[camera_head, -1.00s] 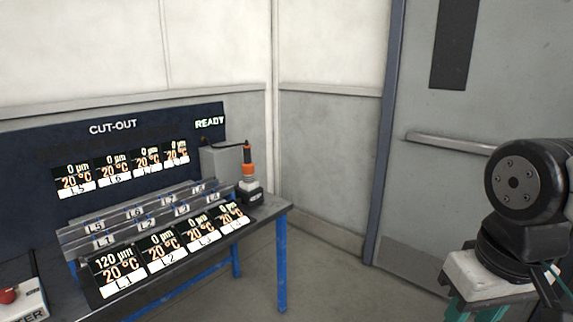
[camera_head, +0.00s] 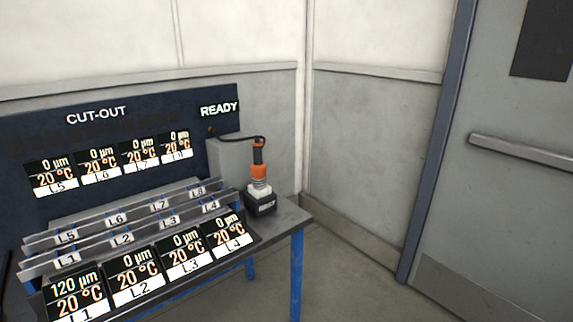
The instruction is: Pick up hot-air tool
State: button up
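The hot-air tool (camera_head: 259,162) is orange and black and stands upright at the right end of the table. Its lower end sits in a white and dark holder (camera_head: 260,201). A black cable runs from its top left to a grey box (camera_head: 227,163) by the back panel. My gripper is not in view, and nothing is seen touching the tool.
The table (camera_head: 292,213) has blue legs and a bare right corner. Labelled rails (camera_head: 140,222) and several displays (camera_head: 134,276) fill its left and front. A dark "CUT-OUT" panel (camera_head: 60,130) reads "READY". Open floor (camera_head: 345,285) lies to the right, before a grey door (camera_head: 500,215).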

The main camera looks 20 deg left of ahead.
aim_at(259, 171)
jog(key=u, duration=0.1)
jog(key=i, duration=0.7)
jog(key=u, duration=0.9)
jog(key=i, duration=0.6)
jog(key=u, duration=0.55)
